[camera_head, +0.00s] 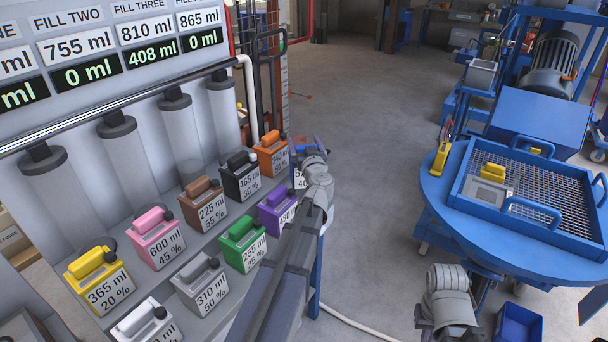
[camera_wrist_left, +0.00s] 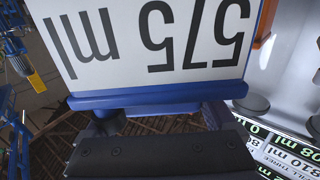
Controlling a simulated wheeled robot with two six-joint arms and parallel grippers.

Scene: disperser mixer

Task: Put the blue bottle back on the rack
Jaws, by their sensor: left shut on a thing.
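The blue bottle, with a white label, shows in the head view (camera_head: 299,179), mostly hidden behind my left wrist. In the left wrist view the blue bottle (camera_wrist_left: 160,97) fills the top, its label reading "575 ml" upside down. My left gripper (camera_wrist_left: 165,115) is shut on it. The rack (camera_head: 185,240) carries two rows of coloured bottles. The blue bottle shows at the far end of the front row, beyond the purple bottle (camera_head: 277,212) and beside the orange bottle (camera_head: 271,153). I cannot tell whether it touches the rack.
The black bottle (camera_head: 240,178) and green bottle (camera_head: 243,244) stand near my left arm. Fill cylinders (camera_head: 130,150) hang above the back row. A round blue table (camera_head: 440,190) with a mesh tray stands at the right. The floor between is mostly clear, with a pale hose on it.

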